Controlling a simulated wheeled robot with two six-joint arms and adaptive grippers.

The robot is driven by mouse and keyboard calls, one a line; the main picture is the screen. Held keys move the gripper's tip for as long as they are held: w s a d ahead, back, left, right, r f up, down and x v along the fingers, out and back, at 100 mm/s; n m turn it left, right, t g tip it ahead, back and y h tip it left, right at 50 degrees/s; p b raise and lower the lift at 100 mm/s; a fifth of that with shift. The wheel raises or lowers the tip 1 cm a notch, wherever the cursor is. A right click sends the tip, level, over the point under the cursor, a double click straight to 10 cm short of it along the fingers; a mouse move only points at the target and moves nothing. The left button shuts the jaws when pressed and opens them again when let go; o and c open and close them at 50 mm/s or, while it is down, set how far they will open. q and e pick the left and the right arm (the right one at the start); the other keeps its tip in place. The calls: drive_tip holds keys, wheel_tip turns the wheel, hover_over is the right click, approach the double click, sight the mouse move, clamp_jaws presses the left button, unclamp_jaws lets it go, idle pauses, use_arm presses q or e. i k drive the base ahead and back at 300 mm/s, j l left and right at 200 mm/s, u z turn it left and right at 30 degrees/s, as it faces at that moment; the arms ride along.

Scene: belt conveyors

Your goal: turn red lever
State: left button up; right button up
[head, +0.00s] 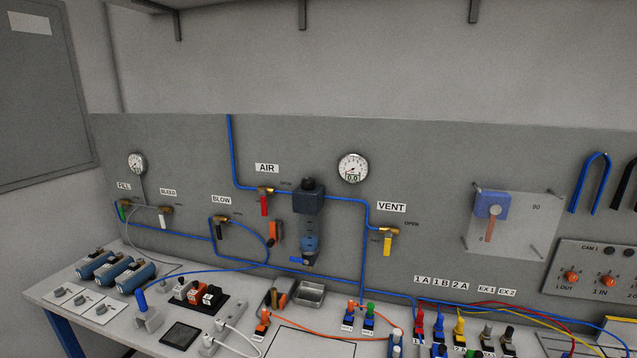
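The red lever (264,205) hangs straight down from a brass valve on the grey back panel, just under the AIR label (267,168). A blue tube runs into the valve from the upper left and on to a dark regulator at its right. The word OPEN is printed to the right of the valve. Neither of my grippers shows in the head view.
A yellow lever (387,246) hangs under the VENT label, and green, white and black levers are at the left. A filter regulator (309,197) stands out beside the red lever. The bench below holds fittings, a metal tray (309,293) and loose tubes.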

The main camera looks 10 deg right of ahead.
sight(263, 192)
drive_tip(key=j+u, duration=0.2)
drive_tip(key=j, duration=0.2)
drive_tip(key=i+j+u, duration=0.2)
drive_tip(key=j, duration=0.2)
drive_tip(key=j+u, duration=0.25)
drive_tip(key=j, duration=0.15)
drive_tip(key=i, duration=0.05)
